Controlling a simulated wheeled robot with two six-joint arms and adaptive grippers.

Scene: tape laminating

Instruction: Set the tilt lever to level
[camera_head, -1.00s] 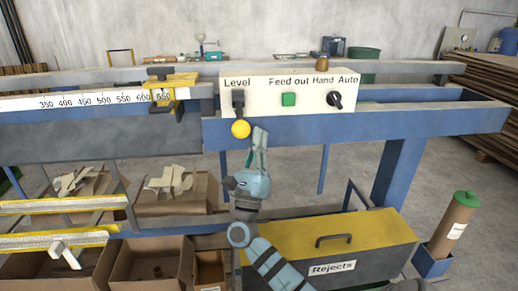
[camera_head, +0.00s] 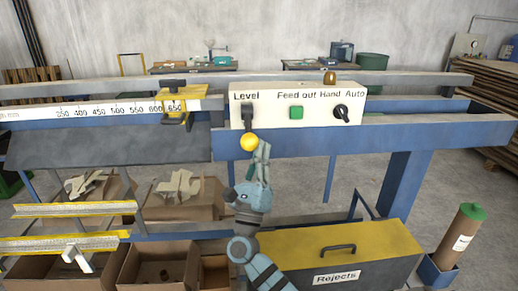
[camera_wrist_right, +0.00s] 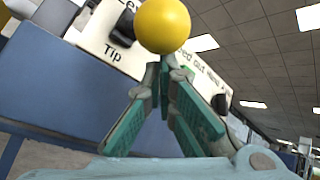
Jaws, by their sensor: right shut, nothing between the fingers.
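The tilt lever ends in a yellow ball knob (camera_head: 249,141) and hangs from a black mount (camera_head: 247,117) on the white control box (camera_head: 310,100). The knob sits low, below the "Level" label. In the right wrist view, the knob (camera_wrist_right: 162,25) is large, and a "Tip" label (camera_wrist_right: 113,54) shows on the box beside it. My right gripper (camera_head: 263,149) is just right of the knob in the head view, pointing up, shut and empty. In the wrist view, its fingertips (camera_wrist_right: 163,78) meet just under the knob; I cannot tell whether they touch. My left gripper is not in view.
The control box also bears a green button (camera_head: 296,112) and a black Hand/Auto switch (camera_head: 341,113). A blue beam (camera_head: 400,137) runs beneath. A yellow clamp (camera_head: 184,103) stands left on the scale. Below are cardboard boxes (camera_head: 183,205) and the yellow-lidded rejects bin (camera_head: 300,241).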

